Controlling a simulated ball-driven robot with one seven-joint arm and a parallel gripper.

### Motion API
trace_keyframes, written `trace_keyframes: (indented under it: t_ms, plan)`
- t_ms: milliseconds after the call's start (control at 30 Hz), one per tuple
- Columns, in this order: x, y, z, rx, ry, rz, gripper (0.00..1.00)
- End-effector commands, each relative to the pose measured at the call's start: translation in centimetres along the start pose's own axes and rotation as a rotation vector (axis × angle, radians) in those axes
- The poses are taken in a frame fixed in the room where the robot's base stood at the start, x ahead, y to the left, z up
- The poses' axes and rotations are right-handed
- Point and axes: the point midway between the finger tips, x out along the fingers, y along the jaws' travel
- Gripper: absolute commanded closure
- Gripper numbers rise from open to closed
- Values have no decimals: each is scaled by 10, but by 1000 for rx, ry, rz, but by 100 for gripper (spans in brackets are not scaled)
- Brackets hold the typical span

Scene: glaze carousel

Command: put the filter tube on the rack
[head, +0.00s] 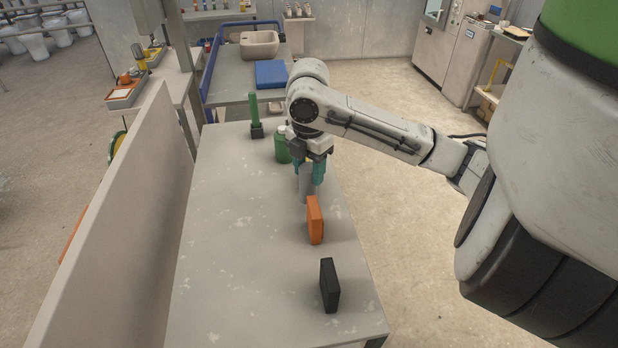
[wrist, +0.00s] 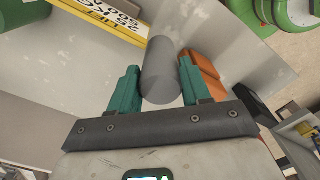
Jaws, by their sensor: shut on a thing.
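A plain grey cylinder (head: 306,186), which I take to be the filter tube, stands upright between the teal fingers of my gripper (head: 309,178) over the right side of the long grey table. In the wrist view the grey tube (wrist: 161,72) sits between both fingers of my gripper (wrist: 160,88), which is shut on it. Its lower end is close to the table top; I cannot tell whether it touches. I cannot pick out a rack with certainty in either view.
An orange block (head: 315,220) stands just in front of the tube, a black block (head: 329,286) nearer. Behind are a green jar (head: 282,148) and a green rod in a dark base (head: 256,132). A low partition (head: 112,232) runs along the left. The table's (head: 235,235) left and middle are clear.

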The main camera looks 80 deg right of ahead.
Motion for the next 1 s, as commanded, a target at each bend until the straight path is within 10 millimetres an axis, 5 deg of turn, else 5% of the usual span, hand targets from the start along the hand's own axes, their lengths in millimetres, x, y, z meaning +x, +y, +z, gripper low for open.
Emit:
trace_keyframes:
  t_ms: [200,600,633,867,1000]
  plan:
    - [28,0,0,2,1,-1,83]
    - [34,0,0,1,0,0,83]
    - [34,0,0,1,0,0,52]
    - [33,0,0,1,0,-1,30]
    - [33,0,0,1,0,-1,29]
